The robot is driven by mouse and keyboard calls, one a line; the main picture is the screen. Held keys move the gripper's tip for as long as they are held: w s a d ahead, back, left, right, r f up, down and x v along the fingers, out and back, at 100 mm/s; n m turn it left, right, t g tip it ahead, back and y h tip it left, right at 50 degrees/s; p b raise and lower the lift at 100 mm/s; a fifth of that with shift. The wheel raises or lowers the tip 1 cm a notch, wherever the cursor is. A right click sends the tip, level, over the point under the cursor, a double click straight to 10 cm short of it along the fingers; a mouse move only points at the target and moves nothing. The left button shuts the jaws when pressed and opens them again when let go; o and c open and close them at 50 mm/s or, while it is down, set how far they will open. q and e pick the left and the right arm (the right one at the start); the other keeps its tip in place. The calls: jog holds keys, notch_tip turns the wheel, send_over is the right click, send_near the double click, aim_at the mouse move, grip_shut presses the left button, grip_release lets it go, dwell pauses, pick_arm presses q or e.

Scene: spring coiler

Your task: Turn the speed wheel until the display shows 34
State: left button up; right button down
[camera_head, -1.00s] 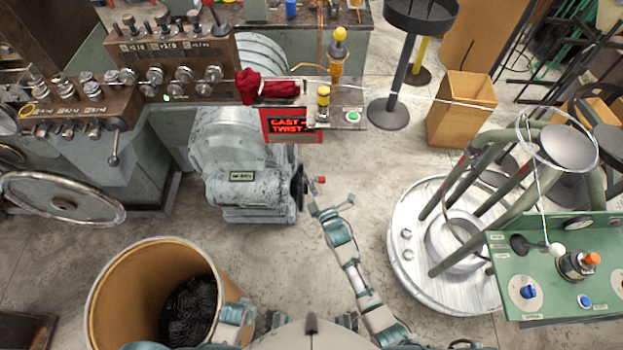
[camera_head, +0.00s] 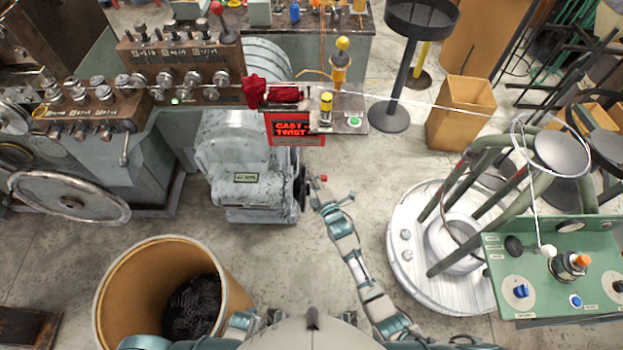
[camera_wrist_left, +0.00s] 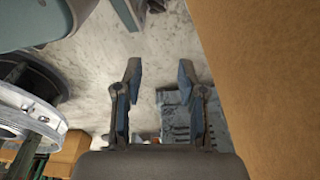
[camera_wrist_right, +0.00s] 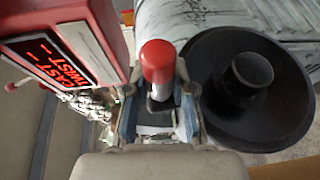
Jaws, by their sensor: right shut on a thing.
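The speed wheel is a black handwheel (camera_head: 301,188) on the right side of the grey machine housing (camera_head: 235,155). Its crank handle has a red knob (camera_head: 323,178). In the right wrist view the wheel (camera_wrist_right: 248,88) fills the right side, and the red knob (camera_wrist_right: 158,60) stands between my fingers. My right gripper (camera_wrist_right: 158,108) is shut on the handle, below the red tip. In the head view my right gripper (camera_head: 320,198) is at the wheel's right. My left gripper (camera_wrist_left: 160,72) is open and empty.
A brown drum (camera_head: 120,285) with dark coils stands at the lower left. A round metal platform with green pipes (camera_head: 405,255) and a green control panel (camera_head: 555,285) are at the right. A red "CAST TWIST" sign (camera_head: 295,129) hangs above the wheel.

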pick_arm(q)
jog(key=s+a+f+p, duration=0.1)
jog(key=s+f+p, duration=0.2)
jog(key=s, duration=0.4)
jog(key=s+a+f+g+p, duration=0.1)
jog(key=s+a+f+p, duration=0.1)
jog(key=s, duration=0.6)
jog(key=shift+s+f+p, duration=0.3)
jog(key=shift+f+p, duration=0.4)
jog(key=shift+f, duration=0.2)
pick_arm(e)
jog(key=w+g, duration=0.1)
jog(key=w+m+g+h, duration=0.1)
jog(key=w, duration=0.1)
jog(key=w+d+g, duration=0.1)
jog(key=g, duration=0.1)
jog(key=shift+w+f+h, duration=0.2)
jog(key=shift+f+h, duration=0.1)
jog(key=shift+f, duration=0.05)
pick_arm(q)
jog(key=shift+a, duration=0.15)
pick_arm(e)
jog(key=c, duration=1.1)
grip_release()
jog(key=shift+o, duration=0.8)
jog(key=shift+d, duration=0.15)
jog(key=v, duration=1.1)
jog(key=shift+s+d, duration=0.25)
jog(key=shift+s, duration=0.1)
